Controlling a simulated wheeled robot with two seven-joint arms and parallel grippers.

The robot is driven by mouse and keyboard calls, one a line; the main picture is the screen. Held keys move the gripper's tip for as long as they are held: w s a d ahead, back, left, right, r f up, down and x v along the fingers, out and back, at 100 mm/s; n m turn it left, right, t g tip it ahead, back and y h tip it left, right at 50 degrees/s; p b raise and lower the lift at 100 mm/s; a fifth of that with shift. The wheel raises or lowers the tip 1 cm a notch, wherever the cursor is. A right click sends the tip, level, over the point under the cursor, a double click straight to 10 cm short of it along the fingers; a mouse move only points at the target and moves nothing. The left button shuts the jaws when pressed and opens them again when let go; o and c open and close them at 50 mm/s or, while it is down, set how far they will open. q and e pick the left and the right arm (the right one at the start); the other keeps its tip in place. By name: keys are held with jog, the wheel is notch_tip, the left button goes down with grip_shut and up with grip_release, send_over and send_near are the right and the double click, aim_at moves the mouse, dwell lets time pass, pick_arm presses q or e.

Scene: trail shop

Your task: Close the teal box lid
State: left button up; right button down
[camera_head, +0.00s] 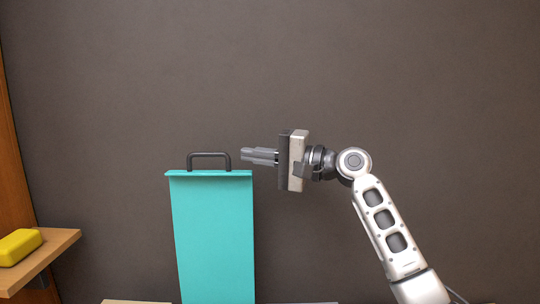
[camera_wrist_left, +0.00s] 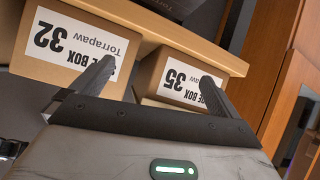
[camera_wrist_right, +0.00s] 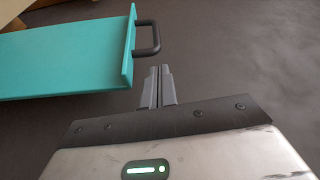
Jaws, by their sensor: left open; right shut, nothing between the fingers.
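The teal box lid (camera_head: 213,240) stands raised upright in the head view, with a dark handle (camera_head: 209,155) on its top edge. My right gripper (camera_head: 243,155) is shut and empty, its fingertips just right of the handle and apart from it. In the right wrist view, the lid (camera_wrist_right: 65,62) and its handle (camera_wrist_right: 148,38) lie left of and beyond the shut fingers (camera_wrist_right: 160,72). The box body below the lid is out of view. My left gripper (camera_wrist_left: 155,85) is open and empty in the left wrist view; it does not show in the head view.
A yellow object (camera_head: 20,246) rests on a wooden shelf (camera_head: 58,242) at the left. Cardboard shoe boxes labelled 32 (camera_wrist_left: 70,45) and 35 (camera_wrist_left: 180,85) are near my left gripper. The grey wall space above the lid is clear.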

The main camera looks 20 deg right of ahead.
aim_at(237, 171)
jog(key=x, duration=0.3)
jog(key=shift+w+a, duration=0.2)
jog(key=shift+a, duration=0.05)
pick_arm(q)
jog(key=shift+w, duration=0.25)
pick_arm(e)
jog(key=shift+w+a, duration=0.2)
